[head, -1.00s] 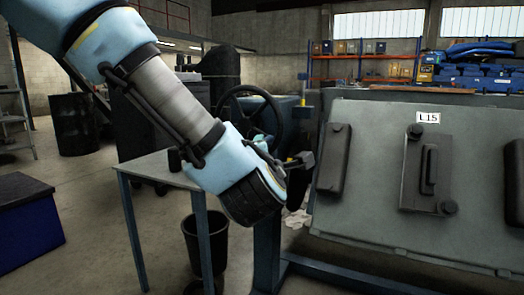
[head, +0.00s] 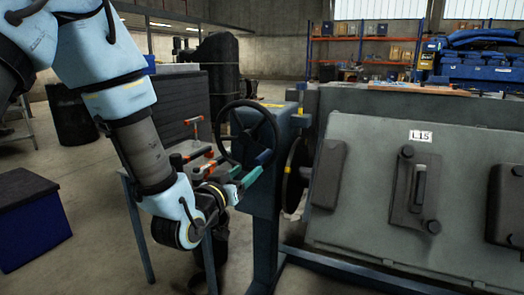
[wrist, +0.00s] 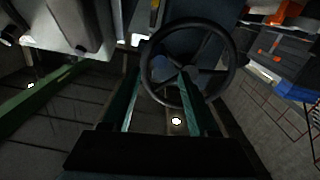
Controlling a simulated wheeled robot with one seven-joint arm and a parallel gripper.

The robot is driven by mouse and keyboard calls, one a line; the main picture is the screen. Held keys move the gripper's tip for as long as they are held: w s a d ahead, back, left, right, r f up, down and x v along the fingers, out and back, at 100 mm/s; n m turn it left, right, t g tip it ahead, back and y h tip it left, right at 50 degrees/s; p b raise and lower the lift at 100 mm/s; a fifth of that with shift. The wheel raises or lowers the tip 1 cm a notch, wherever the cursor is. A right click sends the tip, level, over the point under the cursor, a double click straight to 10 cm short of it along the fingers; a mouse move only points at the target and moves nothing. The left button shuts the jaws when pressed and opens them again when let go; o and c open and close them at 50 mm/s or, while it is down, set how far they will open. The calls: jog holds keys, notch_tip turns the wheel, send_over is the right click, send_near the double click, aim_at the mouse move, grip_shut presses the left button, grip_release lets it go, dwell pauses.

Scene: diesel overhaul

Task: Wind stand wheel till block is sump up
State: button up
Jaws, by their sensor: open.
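The stand wheel (head: 245,104) is a dark spoked handwheel on the blue stand post (head: 266,215). It also shows in the wrist view (wrist: 234,62). My gripper (head: 258,167) is open and empty at the wheel's lower right in the head view. In the wrist view my gripper (wrist: 158,75) has one finger outside the rim and one across the wheel's inside, so part of the rim appears between them. Whether the fingers touch it I cannot tell. The block (head: 370,155) is a large grey body right of the post, its face tilted, with an "L15" label.
A small table (head: 140,172) with red-handled tools (head: 197,152) stands left of the wheel, partly behind my arm. A blue box (head: 30,225) is at far left. The stand's base rail (head: 340,268) runs low to the right. Shelves (head: 360,45) stand far back.

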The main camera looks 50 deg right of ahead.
aim_at(262, 158)
jog(key=p+x, duration=0.1)
jog(key=x, duration=0.9)
jog(key=shift+d, duration=0.1)
grip_shut()
dwell(1.2)
